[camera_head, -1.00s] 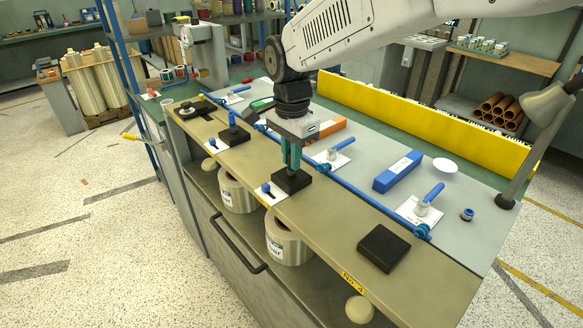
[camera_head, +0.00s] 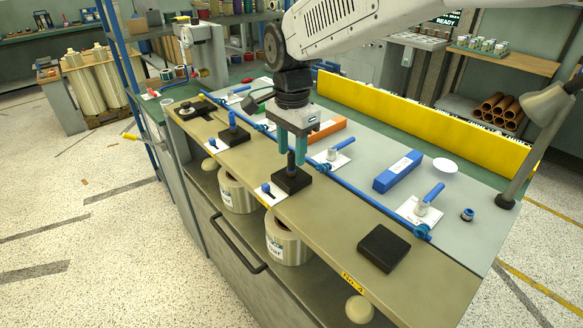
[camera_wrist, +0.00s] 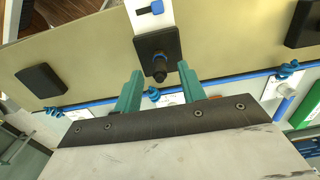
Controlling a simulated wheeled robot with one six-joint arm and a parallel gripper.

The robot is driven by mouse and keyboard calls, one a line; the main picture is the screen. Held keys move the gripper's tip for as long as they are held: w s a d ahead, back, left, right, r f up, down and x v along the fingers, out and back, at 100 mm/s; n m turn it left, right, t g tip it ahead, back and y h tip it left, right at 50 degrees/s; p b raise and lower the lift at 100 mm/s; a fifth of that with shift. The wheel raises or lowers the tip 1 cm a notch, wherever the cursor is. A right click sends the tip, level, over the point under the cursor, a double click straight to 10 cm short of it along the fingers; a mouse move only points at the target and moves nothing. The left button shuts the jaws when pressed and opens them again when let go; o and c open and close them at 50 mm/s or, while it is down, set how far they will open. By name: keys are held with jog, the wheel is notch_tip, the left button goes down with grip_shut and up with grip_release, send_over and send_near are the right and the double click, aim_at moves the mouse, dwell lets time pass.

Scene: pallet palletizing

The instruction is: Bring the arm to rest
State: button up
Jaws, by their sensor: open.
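My gripper (camera_head: 293,150) is open and empty above the bench, with its two teal fingers pointing down. Below it a black square block with an upright black peg (camera_head: 291,180) sits on the bench front strip.
A plain black block (camera_head: 383,248) lies to the right on the strip. A block with a blue peg (camera_head: 233,133) stands to the left. A blue rail (camera_head: 355,192), a blue box (camera_head: 398,172), an orange box (camera_head: 327,130) and a lamp (camera_head: 541,115) are nearby.

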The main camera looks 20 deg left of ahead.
notch_tip(320, 180, up, 5)
jog(key=shift+r, duration=0.3)
jog(key=shift+n, duration=0.6)
jog(key=s+d+n, duration=0.2)
jog(key=s+d, duration=0.6)
jog(key=d, duration=0.5)
jog(key=s+d+n+t, duration=0.1)
jog(key=s+d, duration=0.7)
jog(key=d, duration=0.6)
jog(key=s+d+n, duration=0.2)
jog(key=s+d, duration=0.6)
jog(key=d, duration=0.6)
jog(key=shift+s+f+n, duration=0.25)
jog(key=shift+f+n, duration=0.05)
jog(key=shift+f, duration=0.15)
